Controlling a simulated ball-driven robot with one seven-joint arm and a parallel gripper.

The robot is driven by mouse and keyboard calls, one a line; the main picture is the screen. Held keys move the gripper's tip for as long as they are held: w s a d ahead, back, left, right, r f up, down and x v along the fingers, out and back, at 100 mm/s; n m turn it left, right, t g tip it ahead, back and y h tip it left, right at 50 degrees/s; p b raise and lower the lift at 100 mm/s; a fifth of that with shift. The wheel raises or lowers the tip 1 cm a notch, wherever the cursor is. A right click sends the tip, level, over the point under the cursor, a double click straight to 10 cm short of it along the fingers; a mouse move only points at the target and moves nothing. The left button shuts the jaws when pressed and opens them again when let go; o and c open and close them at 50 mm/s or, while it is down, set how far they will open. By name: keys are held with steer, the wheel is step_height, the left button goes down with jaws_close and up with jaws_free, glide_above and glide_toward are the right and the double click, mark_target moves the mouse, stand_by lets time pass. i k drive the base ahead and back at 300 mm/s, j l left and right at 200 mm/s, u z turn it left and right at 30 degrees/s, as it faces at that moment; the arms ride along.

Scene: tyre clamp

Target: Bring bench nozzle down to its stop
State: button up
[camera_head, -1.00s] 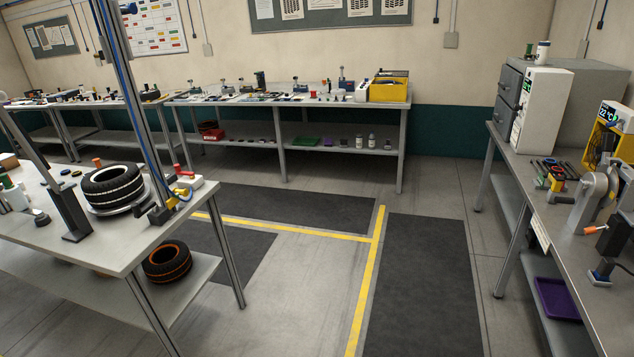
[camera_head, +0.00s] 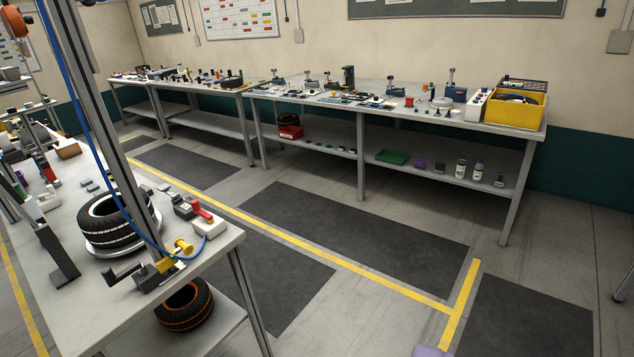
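I cannot make out for sure which thing is the bench nozzle. A yellow flared fitting (camera_head: 183,247) sits near the right end of the left bench (camera_head: 215,243), beside the foot of a metal upright (camera_head: 115,150). A blue hose (camera_head: 118,190) runs down the upright and curves across to the fitting. A black tyre (camera_head: 112,222) lies on a round metal plate just left of the upright. My gripper is not in view.
An orange-striped tyre (camera_head: 184,308) lies on the shelf below. Long workbenches with small tools and a yellow bin (camera_head: 517,112) line the back wall. Dark mats (camera_head: 355,235) and yellow lines mark open floor between. A pale purple thing (camera_head: 430,351) is cut by the bottom edge.

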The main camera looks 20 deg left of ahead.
mark_target(79, 26)
steer(key=i+l+u, duration=0.15)
steer(key=i+u, duration=0.25)
steer(key=i+l+u, duration=0.2)
steer(key=u, duration=0.2)
steer(key=i+l+u, duration=0.25)
steer(key=l+u, duration=0.15)
steer(key=i+l+u, duration=0.15)
steer(key=l+u, duration=0.3)
steer(key=i+l+u, duration=0.15)
steer(key=l+u, duration=0.65)
steer(key=l, duration=0.15)
steer(key=l+u, duration=0.25)
steer(key=l, duration=0.5)
steer(key=k+l+u, duration=0.15)
steer(key=l+u, duration=0.15)
steer(key=l, duration=0.4)
